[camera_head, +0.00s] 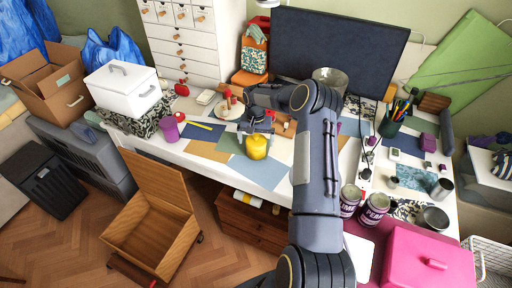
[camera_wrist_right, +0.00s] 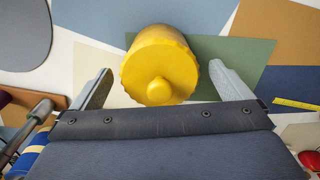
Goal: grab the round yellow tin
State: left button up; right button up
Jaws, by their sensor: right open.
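The round yellow tin (camera_head: 257,147) stands on the desk, on coloured sheets near the front edge. In the right wrist view the tin (camera_wrist_right: 160,68) shows from above, with a scalloped lid and a round knob. My right gripper (camera_head: 256,124) is just behind the tin in the head view. In the right wrist view my right gripper (camera_wrist_right: 160,80) is open, with one finger on each side of the tin and a visible gap to both. My left gripper is not in view.
Two labelled cans (camera_head: 374,209) and a pink box (camera_head: 428,258) are at the right. An open wooden box (camera_head: 160,215) is on the floor.

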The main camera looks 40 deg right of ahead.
jog(key=shift+f, duration=1.4)
jog(key=c, duration=1.1)
jog(key=shift+c, duration=0.3)
jog(key=shift+r, duration=0.1)
